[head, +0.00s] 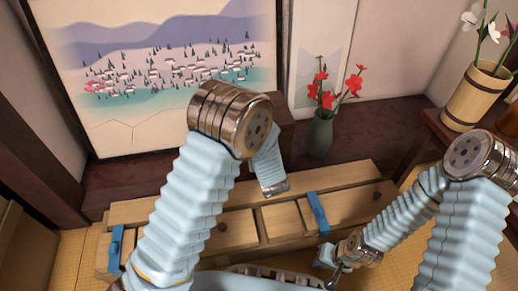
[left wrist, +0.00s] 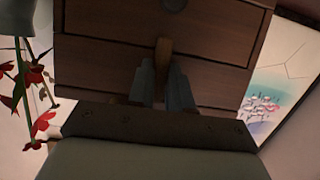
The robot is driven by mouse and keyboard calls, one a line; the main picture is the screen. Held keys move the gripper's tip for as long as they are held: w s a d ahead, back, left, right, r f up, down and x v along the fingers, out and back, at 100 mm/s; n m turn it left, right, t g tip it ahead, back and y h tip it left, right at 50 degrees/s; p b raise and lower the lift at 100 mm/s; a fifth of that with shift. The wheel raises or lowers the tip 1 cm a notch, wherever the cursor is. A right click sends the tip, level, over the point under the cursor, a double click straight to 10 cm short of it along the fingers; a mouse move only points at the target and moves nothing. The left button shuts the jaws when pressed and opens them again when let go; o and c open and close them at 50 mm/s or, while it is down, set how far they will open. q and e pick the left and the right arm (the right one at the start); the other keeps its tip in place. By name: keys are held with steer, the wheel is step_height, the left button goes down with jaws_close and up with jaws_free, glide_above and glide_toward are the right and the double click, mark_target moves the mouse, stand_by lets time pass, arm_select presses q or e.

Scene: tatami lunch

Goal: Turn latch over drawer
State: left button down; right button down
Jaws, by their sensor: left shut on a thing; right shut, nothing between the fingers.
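In the left wrist view, the fingers of my left gripper (left wrist: 162,78) are closed around a narrow tan wooden latch (left wrist: 163,50). The latch lies upright in the picture across the seam between two brown drawer fronts (left wrist: 105,55). A round grey knob (left wrist: 173,5) shows at the top edge. In the head view, my left arm's elbow and forearm hide the left gripper and the latch. My right gripper (head: 331,264) is shut and empty, low in front of the long wooden chest.
A long low wooden chest (head: 345,178) with blue straps (head: 317,212) spans the middle. A dark vase (head: 320,135) with red flowers stands behind it. A wooden bucket (head: 478,97) with flowers stands at the right. A landscape painting (head: 120,125) is at the back wall.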

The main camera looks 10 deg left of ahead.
arm_select(q)
steer(key=c, duration=1)
jaws_free()
steer(key=shift+c, duration=0.2)
steer(key=p+v, duration=0.2)
steer(key=v, duration=1.2)
steer(key=s+a+f+m+g+h+p, duration=0.2)
steer(key=s+a+f+g+h+p, duration=0.3)
steer(key=f+p, duration=0.3)
steer(key=s+f+g+h+p, duration=0.1)
steer(key=s+g+h+p, duration=0.2)
steer(key=s+g, duration=0.3)
steer(key=s+h, duration=0.1)
steer(key=s, duration=0.3)
steer(key=shift+s+d+f+m+g, duration=0.25)
steer(key=shift+s+f+m+g, duration=0.1)
steer(key=shift+f+m+g, duration=0.05)
